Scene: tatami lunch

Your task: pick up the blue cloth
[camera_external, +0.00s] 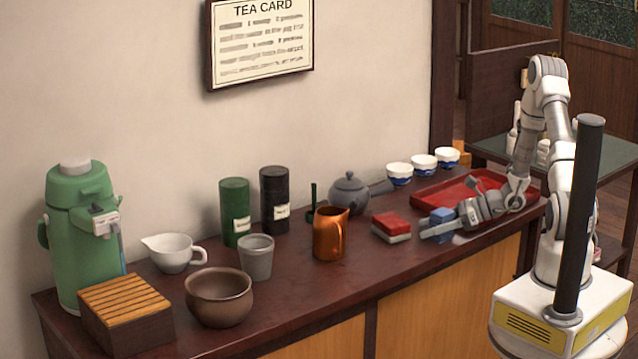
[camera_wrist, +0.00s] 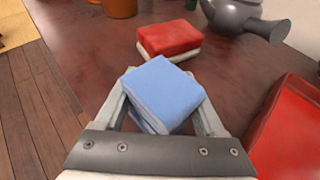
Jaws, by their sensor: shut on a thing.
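The blue cloth (camera_wrist: 162,92) is a folded square between the fingers of my gripper (camera_wrist: 168,120) in the wrist view. The gripper is shut on it, with a finger on each side. In the external view the blue cloth (camera_external: 441,216) shows at the end of my gripper (camera_external: 440,228), low over the right part of the counter. I cannot tell whether the cloth touches the counter.
A folded red cloth on a pale one (camera_external: 391,226) lies just left of the gripper. A red tray (camera_external: 432,199) is behind and to the right. A grey teapot (camera_external: 348,193) and a copper pitcher (camera_external: 330,234) stand further left. The counter's front edge is close.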

